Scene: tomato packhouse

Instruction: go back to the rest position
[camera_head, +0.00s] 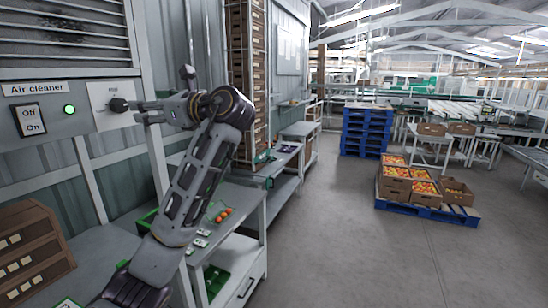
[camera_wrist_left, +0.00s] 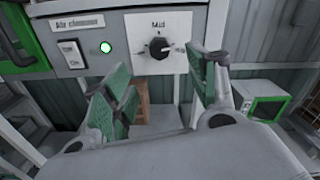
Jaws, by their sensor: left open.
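My left gripper (camera_head: 141,111) is in front of the air cleaner's panel, with its arm reaching up from the lower left. In the left wrist view the left gripper (camera_wrist_left: 160,72) is open, its green-padded fingers spread apart with nothing between them. A black knob (camera_head: 119,105) on a pale plate lies just beyond the fingertips. The knob also shows in the left wrist view (camera_wrist_left: 159,47), its label reading "Mid". From these views I cannot tell if a fingertip touches it. My right gripper is not in view.
The air cleaner panel (camera_head: 75,118) has an Off/On switch (camera_head: 30,119) and a lit green lamp (camera_head: 69,109). A brown wooden crate unit (camera_head: 30,245) stands at lower left. Benches (camera_head: 245,205) run below the arm.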

